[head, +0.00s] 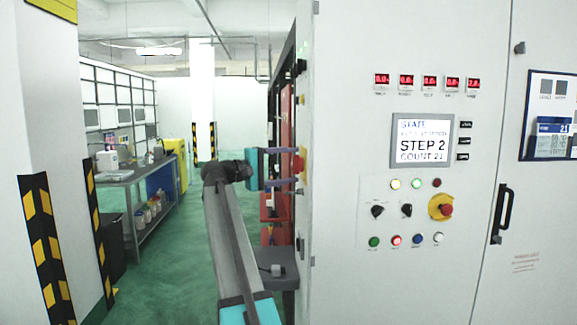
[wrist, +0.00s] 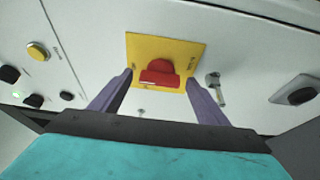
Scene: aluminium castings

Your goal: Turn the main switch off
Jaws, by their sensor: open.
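The main switch is a red rotary handle (wrist: 160,74) on a square yellow plate (wrist: 189,51), mounted on a pale cabinet face. The handle's grip looks crosswise in the wrist view; the small print on the plate is too blurred to read. My gripper (wrist: 159,80) is open, its two purple fingers pointing at the plate, one on each side of the red handle. No finger clearly touches the handle. In the head view my gripper (head: 291,166) is at the cabinet's narrow left side, where the yellow plate (head: 299,164) shows edge-on between the fingers.
A silver latch (wrist: 215,88) is right of the plate, and a dark handle (wrist: 296,90) is farther right. A yellow button (wrist: 38,51) and black knobs are at left. The cabinet front has a screen (head: 424,141) and an emergency stop (head: 445,209). The green floor (head: 165,270) is open at left.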

